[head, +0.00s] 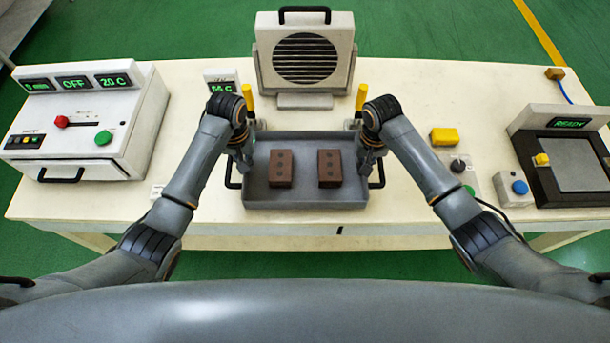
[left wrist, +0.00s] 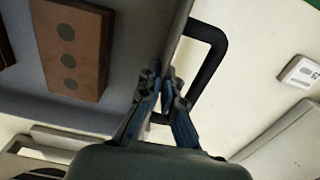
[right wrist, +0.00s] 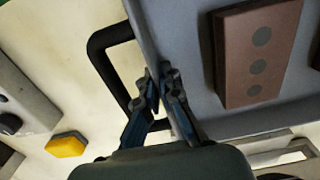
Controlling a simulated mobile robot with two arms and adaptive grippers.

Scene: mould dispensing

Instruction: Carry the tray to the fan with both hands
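The grey tray (head: 305,193) is in the middle of the table, in front of the fan (head: 305,58), with black loop handles at its sides. Two brown blocks, a left one (head: 281,168) and a right one (head: 330,168), lie in it, each with several dark round spots. My left gripper (left wrist: 160,78) is closed around the tray's left side wall, beside the left handle (left wrist: 208,65). My right gripper (right wrist: 161,80) is closed around the right side wall, beside the right handle (right wrist: 103,55). Whether the tray touches the table is unclear.
A control box (head: 85,120) with green displays stands at the left. A small display (head: 222,82) and two yellow posts are near the fan. At the right are a yellow block (head: 444,137), buttons and a dark press-like device (head: 575,165) reading READY.

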